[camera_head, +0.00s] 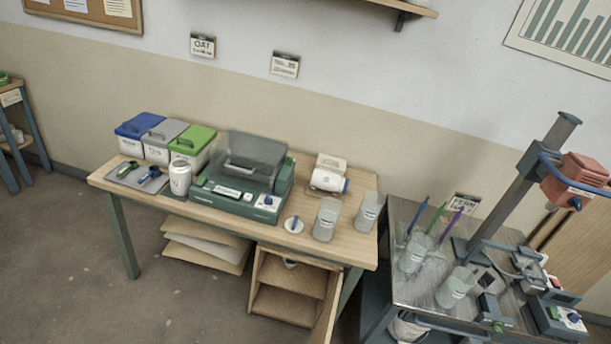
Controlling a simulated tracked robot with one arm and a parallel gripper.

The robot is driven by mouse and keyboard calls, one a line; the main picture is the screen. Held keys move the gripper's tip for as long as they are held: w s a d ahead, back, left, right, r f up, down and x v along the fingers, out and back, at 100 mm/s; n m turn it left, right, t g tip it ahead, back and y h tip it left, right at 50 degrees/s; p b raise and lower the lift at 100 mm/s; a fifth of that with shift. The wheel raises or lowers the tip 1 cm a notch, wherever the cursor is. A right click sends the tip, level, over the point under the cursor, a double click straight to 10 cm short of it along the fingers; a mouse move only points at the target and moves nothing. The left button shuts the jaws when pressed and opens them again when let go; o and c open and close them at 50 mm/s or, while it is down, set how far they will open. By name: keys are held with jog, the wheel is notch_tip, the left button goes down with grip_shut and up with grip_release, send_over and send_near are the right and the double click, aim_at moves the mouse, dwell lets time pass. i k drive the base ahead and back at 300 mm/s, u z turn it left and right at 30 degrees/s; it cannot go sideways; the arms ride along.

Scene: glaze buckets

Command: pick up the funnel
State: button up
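I cannot make out a funnel for certain in the head camera view. A small white round item with a blue part (294,224) lies on the wooden table (345,245) near its front edge, too small to identify. A white item with a blue end (329,182) lies at the back right of this table. Two clear beakers stand at its right end, one in front (327,218) and one behind (368,211). My gripper is not in view.
A green balance (240,185), a white jar (180,178) and blue, grey and green-lidded bins (193,147) fill the table's left and middle. A metal bench (415,292) at right holds beakers and a stand with a red motor head (575,180). Floor is clear front left.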

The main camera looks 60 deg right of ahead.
aim_at(289, 262)
jog(key=z, duration=0.6)
jog(key=i, duration=1.5)
jog(key=z, duration=0.6)
jog(key=i, duration=0.3)
jog(key=z, duration=0.2)
